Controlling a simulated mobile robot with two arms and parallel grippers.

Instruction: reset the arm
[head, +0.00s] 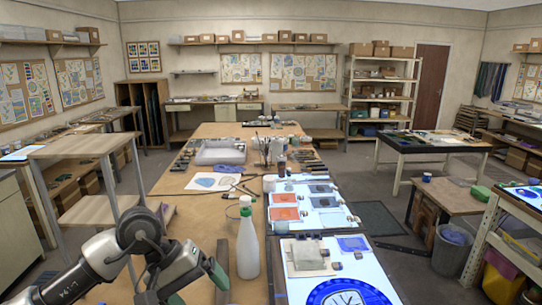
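My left arm comes in from the lower left and bends at a dark grey joint. Its gripper (202,288) hangs low over the front left of the long wooden table (165,240). Two green-tipped fingers stand apart, with no object seen between them; the lower finger is partly cut off by the bottom edge. A white bottle (248,240) stands upright just right of this gripper, apart from it. My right arm and gripper are not in view.
Lit panels (318,215) with orange and dark glass pieces line the table's right side. A blue round design (348,292) lies at the front. Brushes and jars (268,150) stand farther back. A stool-like wooden stand (85,145) is at left, a grey bin (452,245) at right.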

